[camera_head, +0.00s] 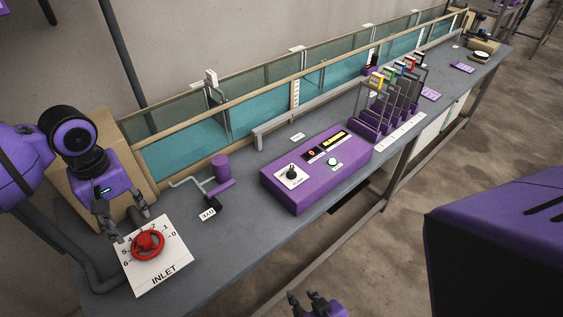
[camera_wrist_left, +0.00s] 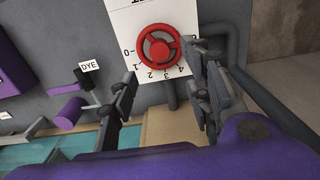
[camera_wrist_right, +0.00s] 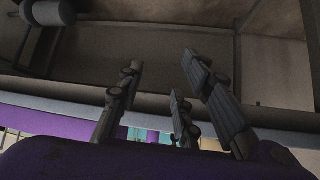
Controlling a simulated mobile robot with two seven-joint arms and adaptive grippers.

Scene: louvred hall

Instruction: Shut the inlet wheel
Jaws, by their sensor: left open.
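The red inlet wheel (camera_head: 148,244) sits on a white plate (camera_head: 163,281) marked INLET, with a numbered scale around it. My left gripper (camera_head: 123,214) is open and empty, just above and behind the wheel, apart from it. In the left wrist view the wheel (camera_wrist_left: 159,47) shows just beyond the spread fingertips (camera_wrist_left: 163,76), with the numbers 0 to 4 readable. I cannot make out a pointer on the wheel. My right gripper (camera_head: 315,303) is low at the front, away from the bench. Its fingers (camera_wrist_right: 163,75) stand apart with nothing between them in the right wrist view.
A purple dye valve (camera_head: 220,180) with its DYE label stands right of the plate. A purple control box (camera_head: 316,172) with a knob and button lies further along. A glass-sided water channel (camera_head: 190,145) runs behind. A cardboard box (camera_head: 105,130) stands behind my left gripper.

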